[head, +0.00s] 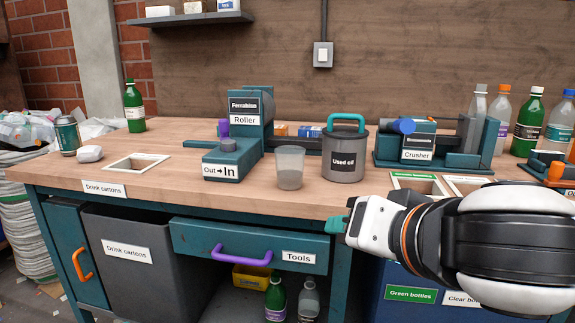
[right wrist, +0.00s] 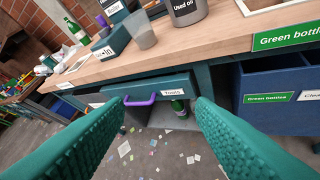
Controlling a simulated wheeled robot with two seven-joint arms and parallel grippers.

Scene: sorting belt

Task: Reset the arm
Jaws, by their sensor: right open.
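My right arm comes in from the right in the head view. Its gripper (head: 342,226) is in front of the bench's front edge, right of the tools drawer (head: 290,247). In the right wrist view the two green fingers of this gripper (right wrist: 160,125) stand wide apart with nothing between them. The drawer with its purple handle (right wrist: 139,100) shows beyond them, apart from the fingers. My left gripper is in neither view.
The wooden bench top (head: 240,190) holds a roller (head: 245,120), a clear cup (head: 290,167), a used oil can (head: 344,155), a crusher (head: 418,150) and several bottles at the right. Openings are cut in the top. A grey bin (head: 125,275) and a blue bin (right wrist: 275,115) stand below.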

